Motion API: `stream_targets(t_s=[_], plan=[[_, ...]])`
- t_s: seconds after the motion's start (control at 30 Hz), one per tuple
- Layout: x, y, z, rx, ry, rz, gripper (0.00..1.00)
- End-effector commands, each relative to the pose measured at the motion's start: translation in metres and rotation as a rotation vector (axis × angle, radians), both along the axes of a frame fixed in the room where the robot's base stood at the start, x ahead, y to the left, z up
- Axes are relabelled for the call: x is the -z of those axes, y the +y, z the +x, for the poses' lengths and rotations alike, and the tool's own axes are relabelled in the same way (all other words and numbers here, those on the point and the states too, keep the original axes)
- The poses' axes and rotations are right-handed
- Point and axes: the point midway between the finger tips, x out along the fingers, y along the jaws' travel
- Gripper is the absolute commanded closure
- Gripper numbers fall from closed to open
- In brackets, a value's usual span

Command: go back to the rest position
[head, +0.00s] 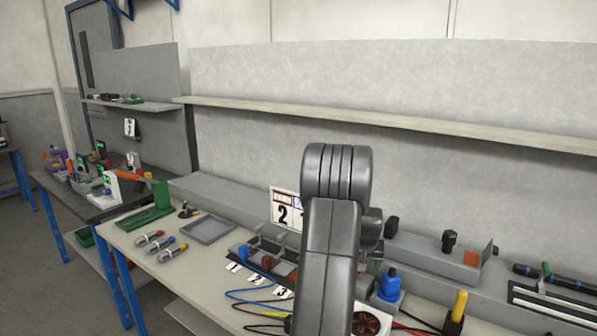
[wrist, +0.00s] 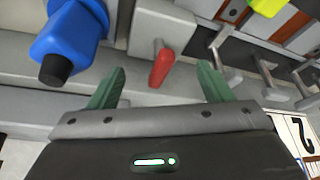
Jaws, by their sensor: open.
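My gripper (wrist: 160,88) shows in the wrist view with its two green fingers spread wide apart and nothing held between them. A small red piece (wrist: 161,68) on a grey block lies beyond the gap between the fingers; I cannot tell its distance. In the head view my grey arm stands in the middle, in front of the bench, and hides part of it. My gripper does not show in the head view.
A long shelf (head: 400,121) runs along the back wall. Floor is free at left.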

Motion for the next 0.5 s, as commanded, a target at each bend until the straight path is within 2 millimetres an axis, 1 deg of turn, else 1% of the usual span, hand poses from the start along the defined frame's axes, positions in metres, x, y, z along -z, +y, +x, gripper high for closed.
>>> stream_targets(t_s=[0.5], plan=[[0.0010, 0.0034, 0.0011, 0.251, 0.000, 0.000, 0.27]])
